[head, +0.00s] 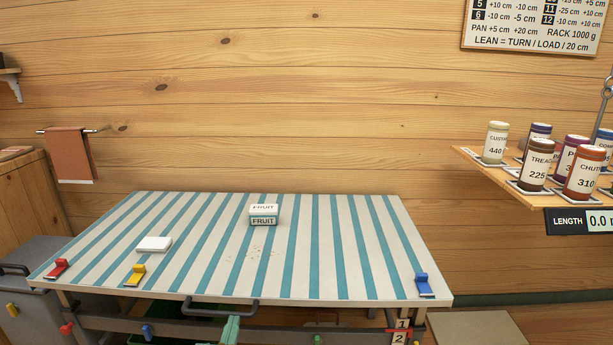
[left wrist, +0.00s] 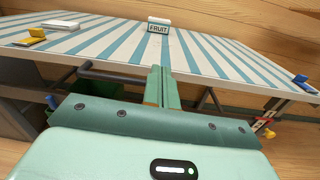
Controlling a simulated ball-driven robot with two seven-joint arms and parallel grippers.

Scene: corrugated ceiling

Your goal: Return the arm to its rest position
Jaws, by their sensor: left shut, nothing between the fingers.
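My left gripper (head: 231,330) shows at the bottom of the head view, low in front of the table's near edge. In the left wrist view the gripper (left wrist: 160,72) has its green fingers together with nothing between them, pointing toward the table. The fingers are apart from the box labelled FRUIT (head: 263,215), which stands on the striped table (head: 320,260). The FRUIT box also shows beyond the fingertips in the left wrist view (left wrist: 158,27). My right gripper is in neither view.
A white block (head: 154,244) lies on the table's left part. Red (head: 57,268), yellow (head: 135,275) and blue (head: 424,285) clips sit at the near edge. A dark handle (head: 220,308) juts from the front. A shelf (head: 500,178) with several labelled jars hangs at right.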

